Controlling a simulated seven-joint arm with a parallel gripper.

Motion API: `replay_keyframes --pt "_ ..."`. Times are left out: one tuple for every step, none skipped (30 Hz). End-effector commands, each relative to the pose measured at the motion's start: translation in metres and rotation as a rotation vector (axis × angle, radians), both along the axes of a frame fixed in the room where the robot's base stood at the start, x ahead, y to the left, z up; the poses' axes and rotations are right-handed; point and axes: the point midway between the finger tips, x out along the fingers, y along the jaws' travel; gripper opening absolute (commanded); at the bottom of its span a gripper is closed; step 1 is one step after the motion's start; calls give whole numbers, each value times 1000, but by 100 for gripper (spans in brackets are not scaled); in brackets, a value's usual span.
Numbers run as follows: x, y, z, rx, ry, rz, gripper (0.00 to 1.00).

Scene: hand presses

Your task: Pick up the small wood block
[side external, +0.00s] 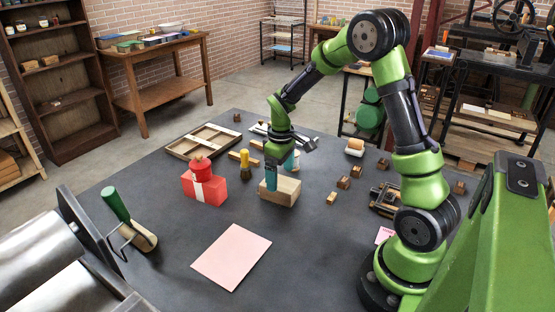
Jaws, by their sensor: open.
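My gripper (281,176) points down, with its two teal fingers apart and nothing seen gripped between them. Its fingers overlap the top of a pale wood block (283,194) on the dark table. I cannot tell whether they touch it. Several smaller wood blocks lie to the right: a pale one (331,198), and darker cubes, including one (343,183), another (356,171) and one farther back (383,164). I cannot tell which of these is the small wood block.
A shallow wooden tray (181,149) lies behind. A pink sheet (231,257), a green-handled roller (131,222) and metal press cylinders (40,265) are nearer.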

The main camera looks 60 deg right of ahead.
Motion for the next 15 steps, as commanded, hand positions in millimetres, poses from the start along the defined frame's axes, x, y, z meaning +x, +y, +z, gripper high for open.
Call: replay_keyframes --pt "-1 1 -10 1 5 1 100" --pt "-1 1 -14 2 5 0 100" --pt "0 1 -21 2 5 -1 100" --pt "0 1 -25 2 5 -2 100" --pt "0 1 -29 2 4 -1 100" --pt "0 1 -34 1 5 -1 100" --pt "0 1 -36 2 3 0 100" --pt "0 1 -38 1 3 0 100" --pt "0 1 -40 1 2 -1 100" --pt "0 1 -41 1 2 -1 100" --pt "0 1 -41 1 2 -1 100" --pt "0 1 -41 1 1 -1 100" --pt "0 1 -41 1 1 -1 100" --pt "0 1 -41 1 1 -1 100" --pt "0 1 -41 1 1 -1 100"
